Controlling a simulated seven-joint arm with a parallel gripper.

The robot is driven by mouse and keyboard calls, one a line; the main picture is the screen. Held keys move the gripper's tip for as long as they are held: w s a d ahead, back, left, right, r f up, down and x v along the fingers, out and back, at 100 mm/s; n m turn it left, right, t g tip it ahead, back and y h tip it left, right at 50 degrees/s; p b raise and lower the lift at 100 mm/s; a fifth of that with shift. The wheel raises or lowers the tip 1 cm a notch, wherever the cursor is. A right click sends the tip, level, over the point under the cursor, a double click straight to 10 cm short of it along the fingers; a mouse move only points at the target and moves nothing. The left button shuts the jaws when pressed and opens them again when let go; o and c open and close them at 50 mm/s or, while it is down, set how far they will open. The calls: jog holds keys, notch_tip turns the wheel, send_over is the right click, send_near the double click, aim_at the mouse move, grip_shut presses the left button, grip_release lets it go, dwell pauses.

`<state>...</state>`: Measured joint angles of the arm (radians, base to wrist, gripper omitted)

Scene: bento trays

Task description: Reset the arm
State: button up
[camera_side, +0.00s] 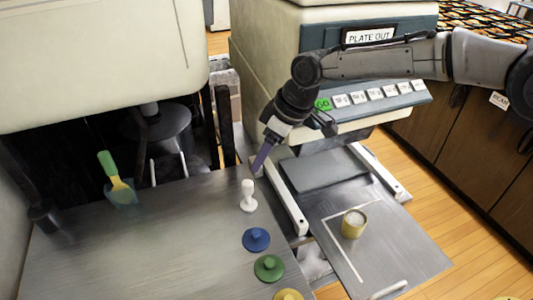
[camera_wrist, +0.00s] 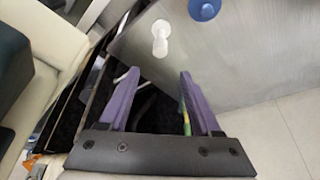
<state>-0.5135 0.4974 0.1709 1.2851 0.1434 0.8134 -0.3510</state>
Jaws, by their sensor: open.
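My gripper (camera_side: 262,158) is above the right edge of the grey metal table (camera_side: 150,240), pointing down in the side view. In the wrist view its two purple fingers (camera_wrist: 155,95) are spread apart with nothing between them. A white peg-like piece (camera_side: 248,196) stands upright on the table just below and to the left of the fingertips in the side view. It also shows beyond the fingers in the wrist view (camera_wrist: 160,38). My gripper is apart from it.
Blue (camera_side: 256,239), green (camera_side: 269,267) and yellow (camera_side: 289,295) knobbed discs lie along the table's right side. A green-handled scoop (camera_side: 117,180) is at the back left. A gold cup (camera_side: 354,223) stands on the lower plate (camera_side: 400,250). The PLATE OUT machine (camera_side: 275,70) is close behind my arm.

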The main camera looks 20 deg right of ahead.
jog(key=s+d+r+t+y, duration=0.1)
jog(key=d+r, duration=0.2)
jog(key=r, duration=0.3)
jog(key=s+d+r+t, duration=0.1)
jog(key=d+r+t, duration=0.15)
jog(key=r, duration=0.35)
jog(key=s+d+r+m, duration=0.2)
jog(key=s+d, duration=0.3)
jog(key=d, duration=0.3)
jog(key=s+d+f+m+h, duration=0.1)
jog(key=s+d+f+m, duration=0.1)
jog(key=s+d, duration=0.3)
jog(key=s+d+f+m+h, duration=0.1)
jog(key=s+d, duration=0.5)
jog(key=s, duration=0.6)
jog(key=s+d+f+m+g+h, duration=0.1)
jog(key=s+d+f+m, duration=0.3)
jog(key=s, duration=0.5)
jog(key=shift+s+d+f+h, duration=0.15)
jog(key=shift+s+d+h, duration=0.15)
jog(key=shift+d+h, duration=0.6)
